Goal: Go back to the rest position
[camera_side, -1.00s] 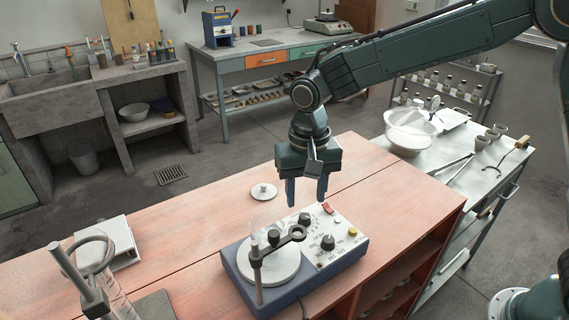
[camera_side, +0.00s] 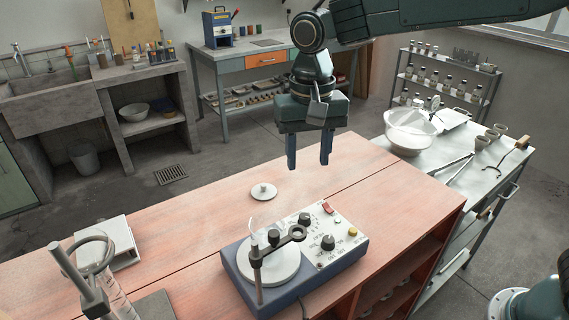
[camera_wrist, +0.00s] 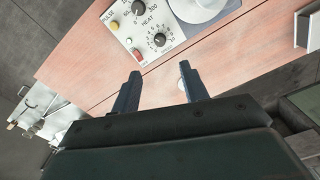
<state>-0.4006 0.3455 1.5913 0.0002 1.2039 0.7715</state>
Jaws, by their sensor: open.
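My gripper (camera_side: 308,165) hangs in the air above the reddish bench top (camera_side: 370,165), with its fingers pointing down. Its two fingers are apart with nothing between them; they also show in the wrist view (camera_wrist: 160,92). A hot plate stirrer (camera_side: 295,255) with a white round plate, knobs and a red switch stands on the bench below and in front of the gripper. The stirrer's control panel also shows at the top of the wrist view (camera_wrist: 145,30). A clear glass vessel, hard to make out, sits on the round plate beside a dark clamp stand (camera_side: 257,265).
A small white lid-like disc (camera_side: 263,192) lies on the bench behind the stirrer. A white box (camera_side: 118,240) and a ring stand (camera_side: 85,280) are at the left. A metal side table (camera_side: 440,170) with a glass bowl (camera_side: 408,132) adjoins at the right.

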